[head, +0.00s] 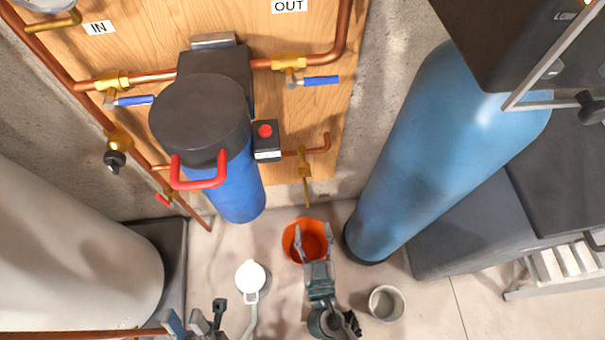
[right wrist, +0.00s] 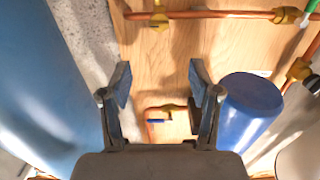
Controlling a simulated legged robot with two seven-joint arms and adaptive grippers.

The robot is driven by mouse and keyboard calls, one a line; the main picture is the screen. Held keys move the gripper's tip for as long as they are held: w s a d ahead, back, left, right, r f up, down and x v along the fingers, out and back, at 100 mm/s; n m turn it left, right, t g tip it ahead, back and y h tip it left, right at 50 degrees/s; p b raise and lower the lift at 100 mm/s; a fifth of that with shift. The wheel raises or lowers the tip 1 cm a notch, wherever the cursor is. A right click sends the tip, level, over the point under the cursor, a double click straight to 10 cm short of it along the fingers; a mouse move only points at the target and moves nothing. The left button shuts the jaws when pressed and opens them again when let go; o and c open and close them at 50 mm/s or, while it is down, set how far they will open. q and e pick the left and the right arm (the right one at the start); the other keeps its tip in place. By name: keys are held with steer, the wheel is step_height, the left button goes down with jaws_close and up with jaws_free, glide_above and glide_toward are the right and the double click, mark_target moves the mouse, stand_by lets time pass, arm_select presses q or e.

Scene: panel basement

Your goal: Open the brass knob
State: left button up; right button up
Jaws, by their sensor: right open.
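A brass fitting (head: 304,163) sits on a short copper pipe low on the wooden board, with a thin brass piece hanging below it. It seems to be the brass knob, though other brass fittings are near. My right gripper (head: 313,236) is open and empty, below this fitting in the head view and apart from it. In the right wrist view, brass (right wrist: 172,107) with a small blue part shows between the open fingers (right wrist: 158,84), beyond their tips. My left gripper (head: 196,321) is at the bottom edge, partly cut off; its opening is unclear.
An orange bucket (head: 293,244) stands on the floor behind my right gripper. A blue filter housing (head: 238,190) hangs left of the fitting; a blue tank (head: 420,150) stands right. A white round object (head: 251,275) and grey cup (head: 386,303) are on the floor.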

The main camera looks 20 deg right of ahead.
mark_target(304, 170)
steer(key=x, duration=1.5)
steer(key=shift+w+f, duration=0.1)
steer(key=shift+w, duration=0.15)
steer(key=c, duration=1.2)
